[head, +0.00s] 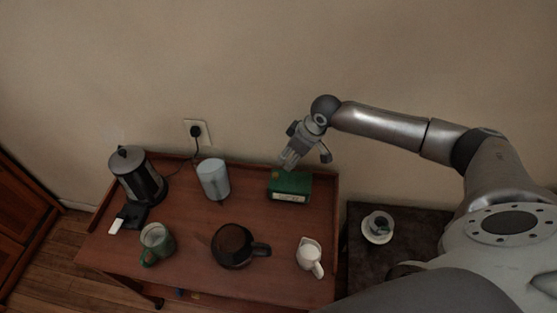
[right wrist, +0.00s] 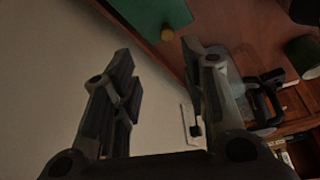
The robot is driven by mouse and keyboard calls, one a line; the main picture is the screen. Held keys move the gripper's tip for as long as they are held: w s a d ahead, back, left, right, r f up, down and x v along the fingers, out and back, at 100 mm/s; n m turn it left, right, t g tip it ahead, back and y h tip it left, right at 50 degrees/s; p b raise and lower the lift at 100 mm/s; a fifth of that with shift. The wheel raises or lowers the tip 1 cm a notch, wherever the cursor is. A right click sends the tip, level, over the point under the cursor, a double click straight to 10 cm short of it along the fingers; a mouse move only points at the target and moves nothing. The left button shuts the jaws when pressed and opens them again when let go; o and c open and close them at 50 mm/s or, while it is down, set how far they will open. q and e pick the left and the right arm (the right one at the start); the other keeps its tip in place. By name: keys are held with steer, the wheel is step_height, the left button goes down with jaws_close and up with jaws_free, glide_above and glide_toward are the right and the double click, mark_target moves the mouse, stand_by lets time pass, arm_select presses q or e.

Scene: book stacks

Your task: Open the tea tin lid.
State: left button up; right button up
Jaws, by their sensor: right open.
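The tea tin appears as a green box (head: 289,186) with a pale label on its front, at the back right of the wooden table. Its lid looks shut. In the right wrist view the green lid (right wrist: 135,22) shows at the top, with a small brass-coloured knob (right wrist: 167,34). My right gripper (head: 304,150) is above and just behind the tin, near the wall, and points down. Its fingers (right wrist: 158,65) are open and empty, apart from the knob, which lies beyond the fingertips. My left gripper is not in view.
The table (head: 190,247) also holds a kettle (head: 138,178), a pale canister (head: 213,180), a green mug (head: 156,241), a dark teapot (head: 231,245) and a white pitcher (head: 309,256). A dark side table with a cup (head: 378,225) stands right. The wall is close behind.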

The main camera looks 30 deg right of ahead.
glide_above(276, 175)
steer(key=s+d, duration=0.1)
steer(key=s, duration=0.1)
step_height(276, 175, down, 5)
steer(key=shift+r+p, duration=0.1)
steer(key=shift+p, duration=0.35)
steer(key=x, duration=0.4)
steer(key=shift+d, duration=0.15)
steer(key=shift+w+f, duration=0.15)
steer(key=shift+f, duration=0.2)
steer(key=shift+c, duration=1)
steer(key=c, duration=0.5)
jaws_close()
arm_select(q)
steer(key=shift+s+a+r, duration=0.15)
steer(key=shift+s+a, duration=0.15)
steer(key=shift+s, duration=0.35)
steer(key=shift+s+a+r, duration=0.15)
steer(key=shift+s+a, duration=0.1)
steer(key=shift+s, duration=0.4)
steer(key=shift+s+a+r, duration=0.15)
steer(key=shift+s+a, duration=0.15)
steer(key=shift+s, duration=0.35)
